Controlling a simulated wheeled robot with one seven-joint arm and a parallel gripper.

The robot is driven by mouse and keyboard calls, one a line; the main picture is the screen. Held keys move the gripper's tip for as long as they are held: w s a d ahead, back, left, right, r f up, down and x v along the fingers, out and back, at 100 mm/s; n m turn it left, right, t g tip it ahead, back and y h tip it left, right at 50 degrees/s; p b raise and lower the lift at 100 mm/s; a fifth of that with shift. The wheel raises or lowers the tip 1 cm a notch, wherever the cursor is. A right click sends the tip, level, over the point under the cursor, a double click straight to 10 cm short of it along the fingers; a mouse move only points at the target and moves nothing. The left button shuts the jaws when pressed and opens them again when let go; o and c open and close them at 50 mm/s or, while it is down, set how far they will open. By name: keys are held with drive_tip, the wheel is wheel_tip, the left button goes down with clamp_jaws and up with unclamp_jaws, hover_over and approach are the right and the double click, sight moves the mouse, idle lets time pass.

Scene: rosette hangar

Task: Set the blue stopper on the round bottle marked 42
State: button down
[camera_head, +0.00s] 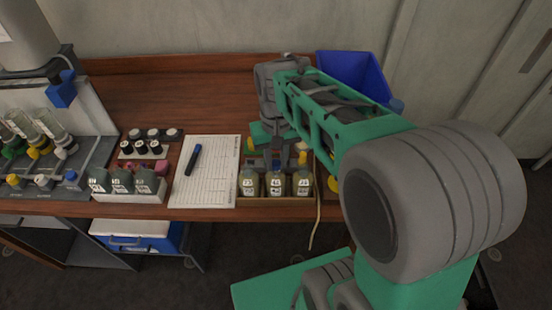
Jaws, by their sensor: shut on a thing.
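My gripper (277,160) points down over a wooden rack (275,202) at the table's front edge. It is shut on a small blue thing, seemingly the blue stopper, mostly hidden between the fingers. The rack holds a row of pale yellow-green bottles with white number labels: a left bottle (248,185), a middle bottle (275,186) and a right bottle (302,185). The numbers are too small to read surely, so I cannot tell which is 42. The gripper is just above and behind the middle bottle; whether the stopper touches it is unclear. A yellow stopper (303,158) shows above the right bottle.
A paper sheet (212,175) with a dark blue pen (193,160) lies left of the rack. Further left are a white holder with dark bottles (132,190), black-and-white jars (152,142) and a grey stand (60,190). A blue bin (352,72) stands behind my arm.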

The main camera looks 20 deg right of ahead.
drive_tip(key=c, duration=1.1)
unclamp_jaws()
drive_tip(key=shift+o, duration=0.3)
drive_tip(key=o, duration=0.3)
drive_tip(key=shift+o, duration=0.2)
drive_tip(key=shift+r+p, duration=2.8)
drive_tip(key=shift+r, duration=1)
